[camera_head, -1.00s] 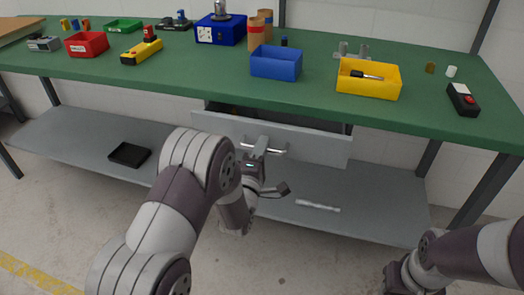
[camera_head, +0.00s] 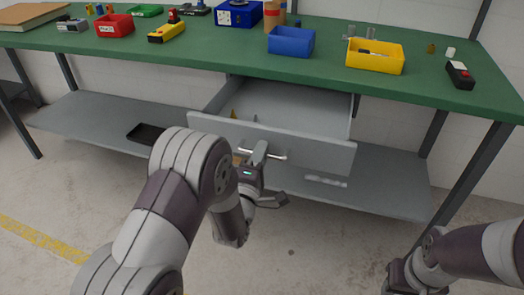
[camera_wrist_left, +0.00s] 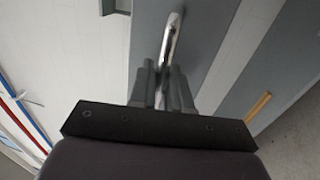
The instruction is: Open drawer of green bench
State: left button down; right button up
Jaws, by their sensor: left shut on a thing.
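The green bench (camera_head: 215,58) stands across the head view. Its grey drawer (camera_head: 318,151) hangs under the top and is pulled well out, so its inside shows. A few small items, one of them yellow, lie at the left inside the drawer. My left gripper (camera_head: 260,153) is at the drawer front, shut on the bar handle (camera_head: 278,157). In the left wrist view the metal handle (camera_wrist_left: 171,40) runs between the two fingers (camera_wrist_left: 162,88). My right arm comes in at the lower right; its gripper's fingers cannot be made out.
On the top stand a blue bin (camera_head: 291,41), a yellow bin (camera_head: 375,57) and a red bin (camera_head: 115,25). The lower shelf (camera_head: 95,117) holds a black tray (camera_head: 146,133) and a pale rod (camera_head: 326,181). The floor in front is clear.

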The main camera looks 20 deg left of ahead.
dwell(0.3)
pick_arm(q)
jog(key=c, duration=1.3)
grip_release()
jog(key=shift+c, duration=0.2)
jog(key=s+f, duration=0.2)
jog(key=s, duration=1)
jog(key=shift+s+a+f+p, duration=0.2)
jog(key=shift+s+p, duration=0.05)
jog(key=shift+p, duration=0.05)
